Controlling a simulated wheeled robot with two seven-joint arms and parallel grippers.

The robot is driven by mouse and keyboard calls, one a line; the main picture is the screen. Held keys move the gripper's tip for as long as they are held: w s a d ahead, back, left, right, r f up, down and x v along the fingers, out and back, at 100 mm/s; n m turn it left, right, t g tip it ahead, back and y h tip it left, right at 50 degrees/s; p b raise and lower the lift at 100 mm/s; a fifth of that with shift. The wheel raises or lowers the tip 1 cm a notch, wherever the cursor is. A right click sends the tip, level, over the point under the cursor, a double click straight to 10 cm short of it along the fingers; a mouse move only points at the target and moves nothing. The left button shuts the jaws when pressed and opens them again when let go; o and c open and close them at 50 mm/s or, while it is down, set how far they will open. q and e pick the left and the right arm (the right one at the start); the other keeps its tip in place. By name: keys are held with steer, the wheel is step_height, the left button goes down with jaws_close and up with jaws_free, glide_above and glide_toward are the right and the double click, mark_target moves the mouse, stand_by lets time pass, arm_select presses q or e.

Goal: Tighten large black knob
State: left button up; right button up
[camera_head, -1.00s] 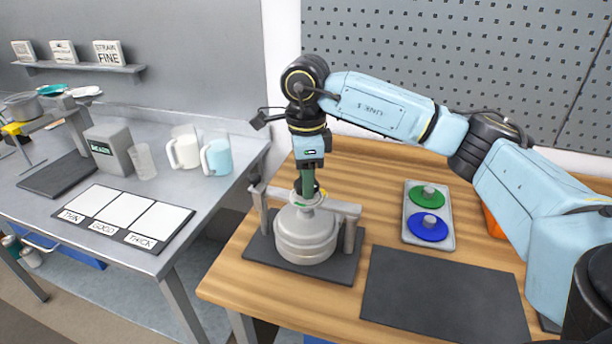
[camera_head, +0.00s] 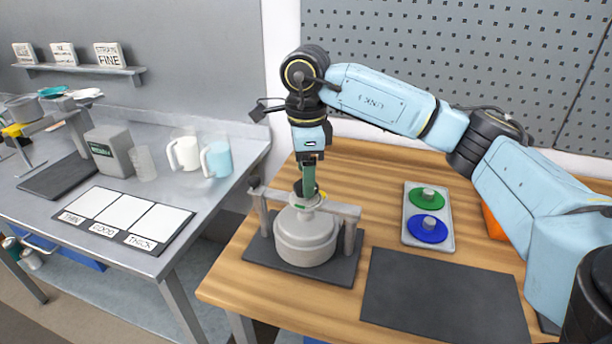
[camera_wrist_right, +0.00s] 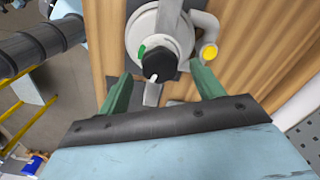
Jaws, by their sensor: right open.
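The large black knob (camera_wrist_right: 158,66) sits on top of the grey drum (camera_wrist_right: 176,42) in the right wrist view. In the head view the drum (camera_head: 305,240) stands upright in a grey frame on a dark mat, and the knob is partly hidden by my gripper. My right gripper (camera_head: 309,188) points down over the drum's top. Its two green fingers are open, one to each side of the knob in the right wrist view (camera_wrist_right: 160,72), with gaps showing between. I cannot tell whether the fingertips reach down to the knob's height. My left gripper is not in view.
A grey tray (camera_head: 408,232) with a green disc (camera_head: 420,203) and a blue disc (camera_head: 427,236) lies right of the drum. A dark mat (camera_head: 440,300) lies empty in front. A metal table (camera_head: 110,255) with jugs stands at left.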

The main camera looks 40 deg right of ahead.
step_height(320, 180, up, 12)
steer(key=p, duration=0.1)
steer(key=shift+f+p, duration=0.15)
steer(key=shift+p, duration=0.2)
